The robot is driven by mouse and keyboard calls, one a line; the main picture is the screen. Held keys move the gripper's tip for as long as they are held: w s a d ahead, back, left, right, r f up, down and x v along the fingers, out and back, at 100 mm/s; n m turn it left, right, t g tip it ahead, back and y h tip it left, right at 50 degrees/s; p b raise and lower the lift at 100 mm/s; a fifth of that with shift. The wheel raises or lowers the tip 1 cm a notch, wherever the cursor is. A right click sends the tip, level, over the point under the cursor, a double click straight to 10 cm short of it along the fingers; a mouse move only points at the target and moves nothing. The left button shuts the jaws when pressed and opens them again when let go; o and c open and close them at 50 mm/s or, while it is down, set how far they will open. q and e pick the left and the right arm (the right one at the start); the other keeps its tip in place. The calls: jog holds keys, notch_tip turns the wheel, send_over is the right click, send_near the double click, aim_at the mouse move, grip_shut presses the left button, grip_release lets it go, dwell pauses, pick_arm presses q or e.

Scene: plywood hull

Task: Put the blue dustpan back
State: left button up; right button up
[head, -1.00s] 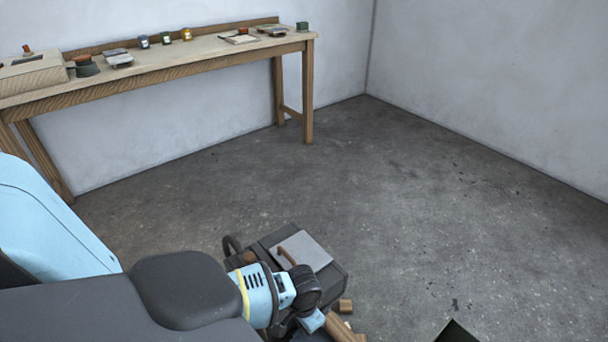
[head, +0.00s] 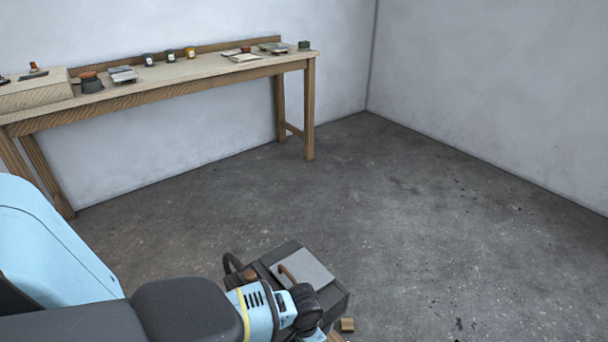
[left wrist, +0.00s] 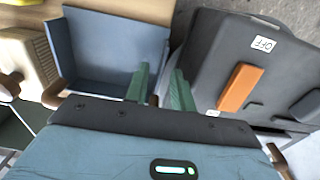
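The blue dustpan (left wrist: 108,45) shows in the left wrist view as a blue-grey open pan with raised walls, left of my left gripper's fingers. My left gripper (left wrist: 160,78) has two green ridged fingers with a gap between them. The left finger overlaps the pan's right side in the picture; I cannot tell whether they touch. A brown piece shows low in the gap, partly hidden, and I cannot tell what it belongs to. In the head view the dustpan does not show, and my left gripper's fingers are hidden below the wrist. My right gripper is in neither view.
A dark case with an OFF label (left wrist: 262,45) and an orange bar lies right of the fingers. A dark box with a grey top (head: 305,268) stands by my left wrist. A small wood block (head: 347,325) lies beside it. A long workbench (head: 190,72) lines the wall; the mid-floor is clear.

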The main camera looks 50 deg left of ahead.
pick_arm(q)
notch_tip(320, 180, up, 12)
jog(key=p, duration=0.3)
jog(key=shift+f, duration=0.1)
jog(key=s+d+f+t+h, duration=0.1)
jog(key=s+d+f, duration=0.35)
jog(key=s, duration=0.25)
jog(key=s+d+f+t+h, duration=0.1)
jog(key=s+d+f+t, duration=0.1)
jog(key=s+d+f, duration=0.3)
jog(key=s+d+r+t, duration=0.1)
jog(key=s+r, duration=0.1)
jog(key=s, duration=0.7)
jog(key=s+d+r+t, duration=0.1)
jog(key=s+r+t, duration=0.1)
jog(key=s, duration=0.6)
jog(key=shift+s+d+r+m+t, duration=0.2)
jog(key=shift+s+d+m+t, duration=0.1)
jog(key=shift+s, duration=0.05)
